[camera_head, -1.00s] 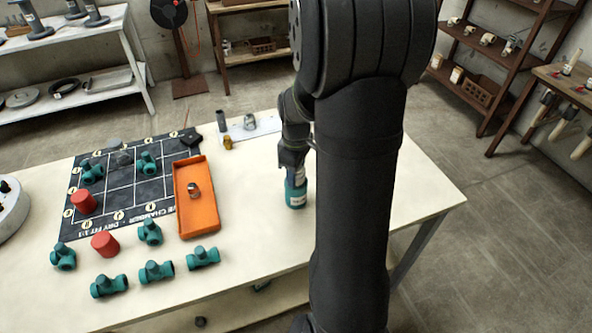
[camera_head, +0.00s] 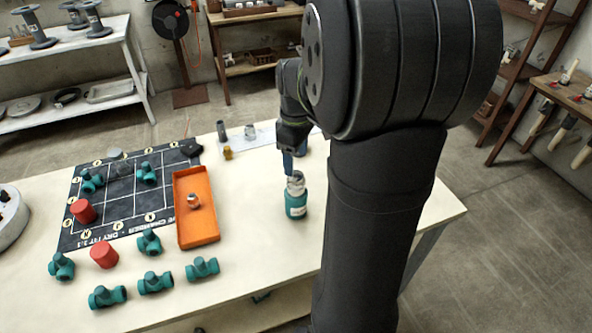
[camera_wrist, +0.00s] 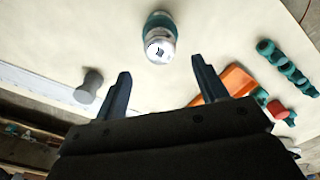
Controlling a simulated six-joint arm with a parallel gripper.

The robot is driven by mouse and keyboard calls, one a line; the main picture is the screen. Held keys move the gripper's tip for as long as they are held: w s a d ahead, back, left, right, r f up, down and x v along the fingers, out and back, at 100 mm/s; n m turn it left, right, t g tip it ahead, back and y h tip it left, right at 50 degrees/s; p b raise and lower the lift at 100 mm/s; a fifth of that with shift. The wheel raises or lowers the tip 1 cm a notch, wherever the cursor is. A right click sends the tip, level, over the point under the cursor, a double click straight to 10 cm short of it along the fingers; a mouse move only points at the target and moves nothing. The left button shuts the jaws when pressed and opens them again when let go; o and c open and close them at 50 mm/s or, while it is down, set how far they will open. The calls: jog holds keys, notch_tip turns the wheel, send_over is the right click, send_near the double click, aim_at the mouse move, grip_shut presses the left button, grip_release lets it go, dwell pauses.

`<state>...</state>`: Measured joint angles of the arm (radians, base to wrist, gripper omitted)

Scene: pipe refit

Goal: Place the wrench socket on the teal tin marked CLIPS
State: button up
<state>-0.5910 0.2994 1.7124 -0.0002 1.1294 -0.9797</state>
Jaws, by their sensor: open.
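The teal tin (camera_head: 296,207) stands upright on the table, right of the orange tray; its label is too small to read. A silver wrench socket (camera_head: 295,184) sits on top of the tin. In the wrist view the socket (camera_wrist: 159,46) shows shiny on the teal tin (camera_wrist: 160,19), ahead of my fingers. My gripper (camera_head: 289,163) is just above and behind the socket. In the wrist view my gripper (camera_wrist: 163,85) is open, with nothing between its fingers.
A black grid mat (camera_head: 118,215) with teal fittings and a red cylinder (camera_head: 83,211) lies at left. Several teal fittings lie in front. Small parts stand on a white strip (camera_head: 265,131) behind. Table right of the tin is clear.

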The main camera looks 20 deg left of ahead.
aim_at(296, 175)
jog(key=shift+r, duration=1.35)
notch_tip(296, 175, down, 12)
jog(key=shift+f, duration=0.1)
jog(key=shift+r, duration=1.6)
